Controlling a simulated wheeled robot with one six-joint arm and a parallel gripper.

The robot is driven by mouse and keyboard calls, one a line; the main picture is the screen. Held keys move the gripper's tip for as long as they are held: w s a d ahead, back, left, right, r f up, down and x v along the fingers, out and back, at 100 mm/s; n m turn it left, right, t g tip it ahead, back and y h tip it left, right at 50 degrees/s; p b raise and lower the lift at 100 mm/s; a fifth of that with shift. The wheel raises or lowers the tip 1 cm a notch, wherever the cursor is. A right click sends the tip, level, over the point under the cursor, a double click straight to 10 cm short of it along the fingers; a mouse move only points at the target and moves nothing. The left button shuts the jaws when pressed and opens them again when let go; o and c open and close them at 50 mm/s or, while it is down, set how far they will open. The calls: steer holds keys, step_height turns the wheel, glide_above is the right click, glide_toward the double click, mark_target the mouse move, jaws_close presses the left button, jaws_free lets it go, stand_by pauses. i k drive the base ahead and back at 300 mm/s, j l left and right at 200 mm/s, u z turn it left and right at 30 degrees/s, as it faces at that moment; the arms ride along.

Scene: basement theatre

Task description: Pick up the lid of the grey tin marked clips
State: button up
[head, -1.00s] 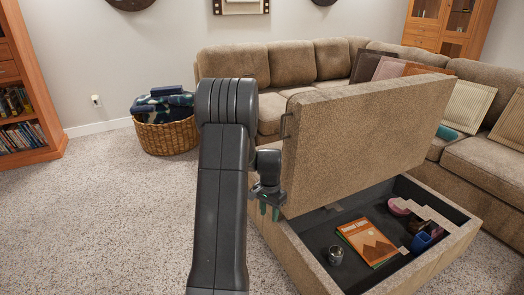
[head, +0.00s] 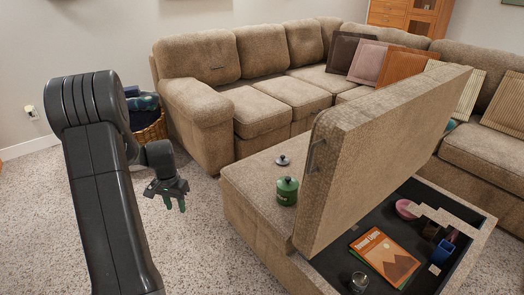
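A small grey disc with a dark knob, looking like a lid (head: 283,160), lies on the closed part of the ottoman top. A green lidded pot (head: 287,191) stands just in front of it. A small grey round container (head: 358,282) stands inside the open ottoman, near its front left; I cannot read any marking on it or tell that it is the clips tin. My gripper (head: 174,204) hangs left of the ottoman, pointing down, apart from everything. Its fingers look spread, with nothing between them.
The ottoman (head: 250,222) has a raised padded flap (head: 385,150) beside the pot. Its compartment holds an orange book (head: 385,257), a pink bowl (head: 407,209) and a blue cup (head: 442,252). A sectional sofa (head: 205,100) stands behind. Carpet left of the ottoman is clear.

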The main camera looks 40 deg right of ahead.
mark_target(282, 160)
steer(key=i+z, duration=0.3)
steer(key=i, duration=0.15)
steer(key=i+j+z, duration=0.1)
steer(key=i+z, duration=0.2)
steer(key=i, duration=0.15)
steer(key=i+j+z, duration=0.25)
steer(key=i, duration=0.15)
steer(key=i+l+z, duration=0.2)
steer(key=z, duration=0.3)
steer(key=i+l+z, duration=0.1)
steer(key=i+z, duration=0.5)
steer(key=z, duration=0.35)
steer(key=i+u, duration=0.1)
steer(key=u, duration=0.2)
